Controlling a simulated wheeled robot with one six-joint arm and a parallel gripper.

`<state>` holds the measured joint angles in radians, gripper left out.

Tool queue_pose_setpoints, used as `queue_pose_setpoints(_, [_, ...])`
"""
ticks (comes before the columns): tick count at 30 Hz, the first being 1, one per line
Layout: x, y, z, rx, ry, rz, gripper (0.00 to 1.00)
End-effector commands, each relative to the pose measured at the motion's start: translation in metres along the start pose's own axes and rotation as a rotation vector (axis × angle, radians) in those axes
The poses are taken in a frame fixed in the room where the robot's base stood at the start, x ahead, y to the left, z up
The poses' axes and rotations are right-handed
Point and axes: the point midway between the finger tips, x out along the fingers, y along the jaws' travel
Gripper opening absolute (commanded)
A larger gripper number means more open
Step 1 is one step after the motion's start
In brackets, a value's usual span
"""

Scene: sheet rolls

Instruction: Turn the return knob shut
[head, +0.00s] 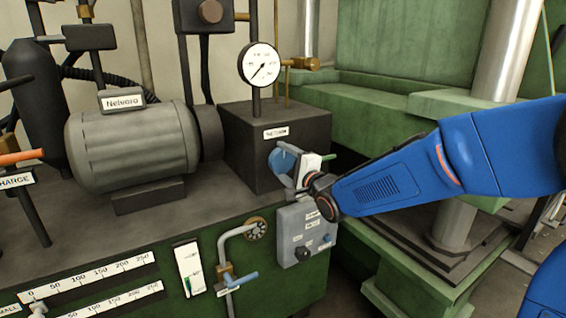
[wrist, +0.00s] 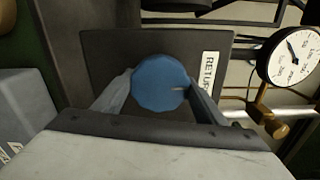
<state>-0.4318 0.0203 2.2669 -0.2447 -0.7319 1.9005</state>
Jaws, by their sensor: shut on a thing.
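The return knob is a blue, faceted round knob (wrist: 160,83) on the face of a dark block. A white RETURN label (wrist: 209,72) is beside it in the wrist view. A pale pointer line on the knob points toward the right finger in that view. My gripper (wrist: 158,90) is shut on the knob, one finger on each side. In the head view the knob (head: 283,160) shows partly behind my gripper (head: 296,172), on the front of the dark block (head: 240,140) below its label.
A pressure gauge (head: 259,64) stands on a stem above the block. A grey control box (head: 306,232) is just below my gripper. A blue-handled valve (head: 240,279) and pipe are lower left. A motor (head: 130,145) is left, green machine frame right.

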Motion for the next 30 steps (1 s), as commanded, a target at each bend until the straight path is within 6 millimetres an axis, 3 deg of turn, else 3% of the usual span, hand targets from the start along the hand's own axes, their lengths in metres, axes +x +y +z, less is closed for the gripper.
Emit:
queue_pose_setpoints(6, [0.000,0.001,-0.001,0.002,0.001,0.002,0.43])
queue_pose_setpoints(7, [0.000,0.001,-0.001,0.002,0.001,0.002,0.70])
queue_pose_setpoints(9, [0.000,0.001,-0.001,0.002,0.001,0.002,0.84])
queue_pose_setpoints(20, [-0.003,0.000,0.000,0.000,0.001,0.000,0.84])
queue_pose_setpoints(25, [-0.020,0.000,0.000,0.000,0.001,0.000,0.84])
queue_pose_setpoints(30, [-0.050,0.000,0.000,0.001,0.002,0.000,0.84])
